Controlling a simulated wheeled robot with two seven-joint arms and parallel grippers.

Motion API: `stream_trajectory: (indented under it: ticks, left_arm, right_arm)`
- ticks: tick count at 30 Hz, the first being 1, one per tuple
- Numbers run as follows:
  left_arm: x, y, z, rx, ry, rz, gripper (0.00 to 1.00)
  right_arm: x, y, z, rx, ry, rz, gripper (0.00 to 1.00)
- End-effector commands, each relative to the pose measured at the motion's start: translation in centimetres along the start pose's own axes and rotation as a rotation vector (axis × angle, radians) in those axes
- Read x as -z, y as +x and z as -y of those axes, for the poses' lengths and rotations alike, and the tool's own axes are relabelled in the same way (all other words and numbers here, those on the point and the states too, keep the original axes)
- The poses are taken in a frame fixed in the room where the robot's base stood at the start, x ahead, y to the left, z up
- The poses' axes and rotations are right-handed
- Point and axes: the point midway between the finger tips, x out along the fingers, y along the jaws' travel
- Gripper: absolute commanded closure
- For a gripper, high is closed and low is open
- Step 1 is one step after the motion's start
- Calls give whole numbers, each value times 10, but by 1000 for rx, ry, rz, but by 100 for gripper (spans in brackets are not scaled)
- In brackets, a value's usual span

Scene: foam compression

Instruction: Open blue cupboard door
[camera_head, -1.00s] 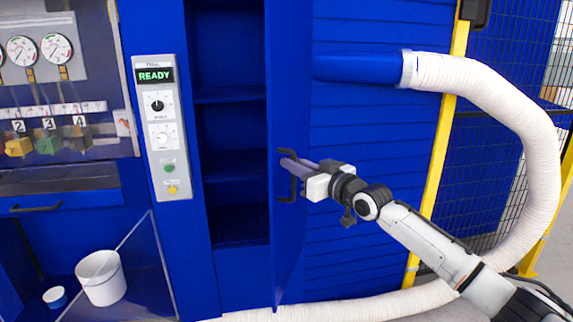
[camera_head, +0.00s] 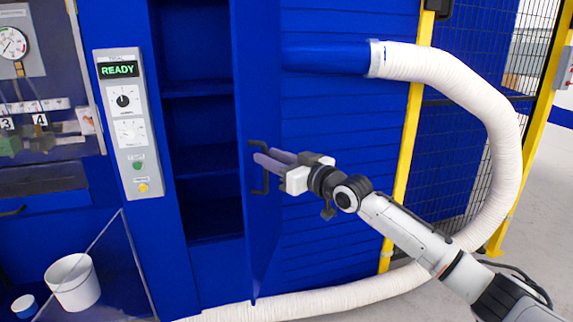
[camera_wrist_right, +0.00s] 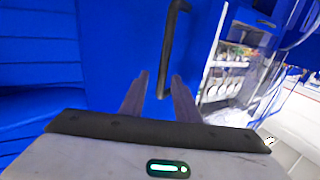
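The blue cupboard door (camera_head: 262,235) stands open in the head view, with the dark blue shelved inside of the cupboard (camera_head: 203,120) showing to its left. The door has a black bar handle (camera_head: 265,186), which also shows in the right wrist view (camera_wrist_right: 172,45). My right gripper (camera_head: 264,158) reaches in from the right, its fingertips at the handle. In the right wrist view the fingers of my right gripper (camera_wrist_right: 159,82) are apart, and the handle's lower end shows between their tips. Whether they touch the handle I cannot tell. My left gripper is not in view.
A white hose (camera_head: 500,120) curves down at the right and runs along the floor below the door. A yellow-framed mesh fence (camera_head: 465,140) stands behind it. A control panel reading READY (camera_head: 132,160) is left of the cupboard. A white bucket (camera_head: 73,285) stands lower left.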

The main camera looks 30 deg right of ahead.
Motion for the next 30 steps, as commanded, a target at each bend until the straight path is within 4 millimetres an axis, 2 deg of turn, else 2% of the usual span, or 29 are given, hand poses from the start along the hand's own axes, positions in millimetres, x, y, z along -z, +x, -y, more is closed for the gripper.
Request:
stream_trajectory:
  ticks: [6,12,18,26,28,30]
  left_arm:
    - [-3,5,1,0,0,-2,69]
    - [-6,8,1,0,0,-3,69]
    - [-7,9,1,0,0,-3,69]
    - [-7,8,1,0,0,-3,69]
    - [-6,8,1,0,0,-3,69]
    - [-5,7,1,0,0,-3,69]
  right_arm:
    - [-3,-43,-1,-1,-4,3,71]
    - [-2,-72,-1,-2,-2,1,71]
    - [1,-82,-1,-2,-2,-1,71]
    - [1,-83,-1,-2,-1,-1,70]
    - [-3,-82,1,-1,0,5,70]
    - [-20,-83,7,3,6,27,70]
